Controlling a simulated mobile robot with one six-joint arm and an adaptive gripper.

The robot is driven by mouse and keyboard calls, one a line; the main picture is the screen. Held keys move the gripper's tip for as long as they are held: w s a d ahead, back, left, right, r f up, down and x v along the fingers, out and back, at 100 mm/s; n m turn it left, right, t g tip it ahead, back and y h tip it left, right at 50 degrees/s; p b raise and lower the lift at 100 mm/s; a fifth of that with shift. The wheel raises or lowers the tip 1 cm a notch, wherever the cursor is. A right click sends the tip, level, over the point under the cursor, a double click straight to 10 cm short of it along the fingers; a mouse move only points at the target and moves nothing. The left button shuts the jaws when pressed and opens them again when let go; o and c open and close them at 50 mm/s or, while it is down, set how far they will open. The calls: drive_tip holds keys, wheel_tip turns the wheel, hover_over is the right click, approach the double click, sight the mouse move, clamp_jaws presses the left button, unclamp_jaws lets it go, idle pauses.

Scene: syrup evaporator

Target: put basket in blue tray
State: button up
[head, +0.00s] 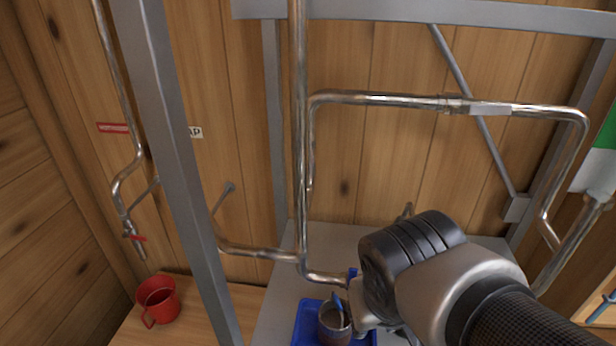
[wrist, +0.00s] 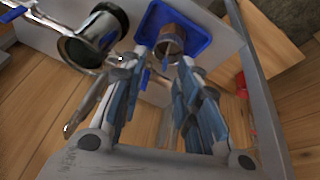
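The blue tray (head: 303,327) lies on the grey bench, partly hidden by my wrist; it also shows in the wrist view (wrist: 200,42). A small round metal vessel with brown contents or wall, which I take for the basket (head: 333,334), stands in the tray with a blue handle piece at its rim. It also shows in the wrist view (wrist: 171,40), beyond my fingertips. My gripper (wrist: 157,72) is open, its fingers spread with a gap between them, pointing at the vessel. Contact cannot be told. In the head view my wrist hides most of the fingers.
A shiny metal round vessel with a dark opening (wrist: 92,40) is close left of my fingers. A red mug (head: 158,299) stands on the wooden surface at left. Steel pipes (head: 301,150) and a grey post (head: 178,150) stand around the bench.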

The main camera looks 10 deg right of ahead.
drive_tip(key=shift+t+y, duration=0.3)
drive_tip(key=shift+y, duration=0.4)
drive_tip(key=s, duration=0.1)
drive_tip(key=s+a+r, duration=0.1)
drive_tip(key=s, duration=0.3)
drive_tip(key=shift+a+r, duration=0.25)
drive_tip(key=shift+r, duration=0.1)
drive_tip(key=shift+f+b, duration=0.8)
